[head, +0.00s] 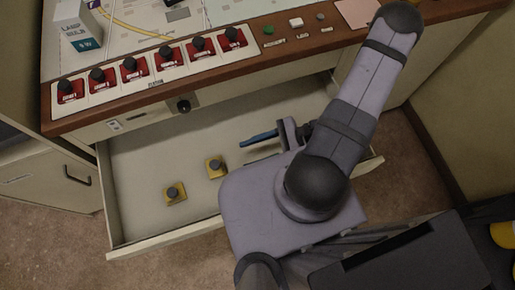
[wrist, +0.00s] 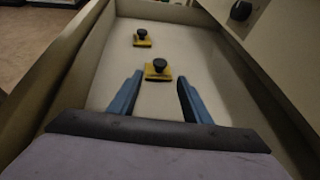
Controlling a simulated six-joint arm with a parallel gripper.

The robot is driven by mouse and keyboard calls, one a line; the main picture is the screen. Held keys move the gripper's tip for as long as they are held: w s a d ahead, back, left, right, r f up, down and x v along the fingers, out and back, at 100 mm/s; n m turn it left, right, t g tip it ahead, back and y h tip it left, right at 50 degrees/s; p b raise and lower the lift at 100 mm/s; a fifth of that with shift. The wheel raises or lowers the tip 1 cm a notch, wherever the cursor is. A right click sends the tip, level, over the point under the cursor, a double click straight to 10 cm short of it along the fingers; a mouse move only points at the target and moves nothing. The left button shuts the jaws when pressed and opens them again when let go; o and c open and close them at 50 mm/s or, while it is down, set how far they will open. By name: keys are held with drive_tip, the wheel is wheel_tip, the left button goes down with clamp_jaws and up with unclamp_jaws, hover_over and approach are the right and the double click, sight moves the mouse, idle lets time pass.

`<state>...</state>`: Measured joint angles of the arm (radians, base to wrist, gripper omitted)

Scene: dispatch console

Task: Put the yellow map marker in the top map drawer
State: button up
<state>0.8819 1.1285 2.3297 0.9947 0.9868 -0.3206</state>
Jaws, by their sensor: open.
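An open, pale drawer (head: 140,170) sticks out below the console edge. Two yellow markers with black knobs stand upright on its floor. One marker (head: 215,168) is nearer my gripper, and the other marker (head: 175,193) is nearer the drawer front's left end. In the wrist view, the nearer marker (wrist: 158,71) is just ahead of and between my fingertips, and the other marker (wrist: 142,39) is farther off. My gripper (wrist: 159,78) is open and empty, with blue fingers over the drawer. In the head view, one blue finger (head: 258,138) shows; my arm hides the drawer's right part.
The console's wooden edge (head: 200,88) carries a row of red switches (head: 130,66) above the drawer. A lamp bulb box (head: 78,28) stands on the map at the back left. A black knob (head: 184,105) is on the panel behind the drawer. The drawer's left floor is clear.

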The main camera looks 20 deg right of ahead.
drive_tip(key=shift+v, duration=0.9)
drive_tip(key=w+d+r+n+g+h, duration=0.1)
drive_tip(key=w+d+r+n+h, duration=0.1)
drive_tip(key=r+n+h, duration=0.4)
drive_tip(key=w+d+r+n+g+h, duration=0.1)
drive_tip(key=w+d+r+n+h, duration=0.1)
drive_tip(key=r+n+h, duration=0.5)
drive_tip(key=shift+r+n, duration=0.25)
drive_tip(key=shift+n, duration=3.05)
drive_tip(key=shift+w, duration=0.15)
drive_tip(key=shift+r, duration=0.1)
wheel_tip(320, 180, up, 12)
drive_tip(key=p, duration=1.2)
